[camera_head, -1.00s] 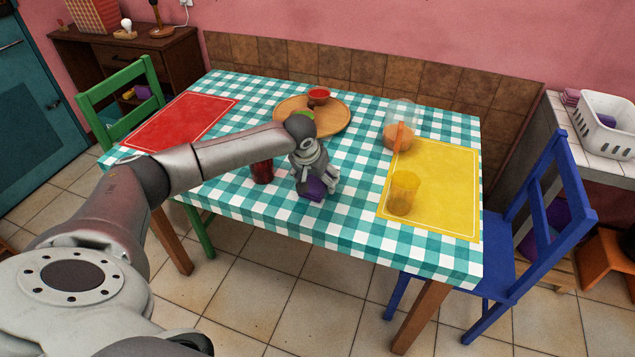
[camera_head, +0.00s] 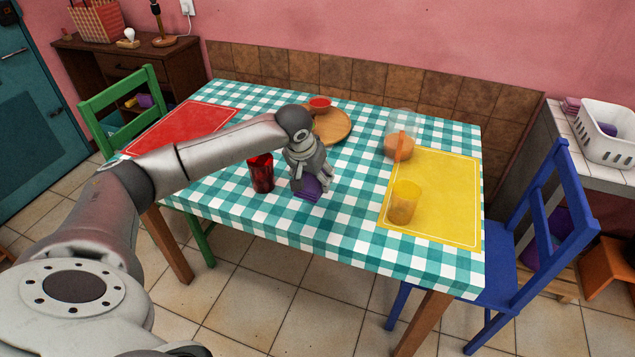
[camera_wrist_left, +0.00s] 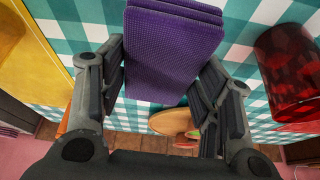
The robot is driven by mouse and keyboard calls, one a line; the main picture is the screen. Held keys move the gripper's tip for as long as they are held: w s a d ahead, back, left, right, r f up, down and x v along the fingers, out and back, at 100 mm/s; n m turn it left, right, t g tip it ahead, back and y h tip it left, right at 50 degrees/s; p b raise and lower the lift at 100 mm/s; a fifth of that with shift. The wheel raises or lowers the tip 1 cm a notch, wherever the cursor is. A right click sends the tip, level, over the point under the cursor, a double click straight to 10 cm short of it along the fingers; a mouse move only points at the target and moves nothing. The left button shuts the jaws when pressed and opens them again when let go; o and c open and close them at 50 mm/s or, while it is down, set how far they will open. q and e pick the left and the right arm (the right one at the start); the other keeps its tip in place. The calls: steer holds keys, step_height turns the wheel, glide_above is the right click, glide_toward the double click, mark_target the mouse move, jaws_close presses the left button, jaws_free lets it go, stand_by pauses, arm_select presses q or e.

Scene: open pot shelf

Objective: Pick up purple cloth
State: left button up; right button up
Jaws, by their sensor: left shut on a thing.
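The folded purple cloth (camera_head: 308,187) is at the front middle of the checked table in the head view. My left gripper (camera_head: 310,185) comes down over it from above. In the left wrist view the purple cloth (camera_wrist_left: 172,50) shows as a stack of folded layers between the two fingers of my left gripper (camera_wrist_left: 160,75). The gripper is shut on the cloth. The head view does not show clearly whether the cloth touches the table. My right gripper is not in view.
A dark red glass (camera_head: 262,173) stands just left of my gripper. A yellow cup (camera_head: 403,203) stands on the yellow placemat (camera_head: 450,190) to the right. A round wooden tray (camera_head: 335,127) and a glass jar (camera_head: 400,140) are behind. A red placemat (camera_head: 180,125) lies left.

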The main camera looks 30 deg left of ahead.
mark_target(308, 183)
arm_select(q)
steer(key=s+r, duration=0.7)
steer(key=s, duration=0.5)
steer(key=shift+d+r, duration=0.3)
steer(key=shift+d, duration=0.1)
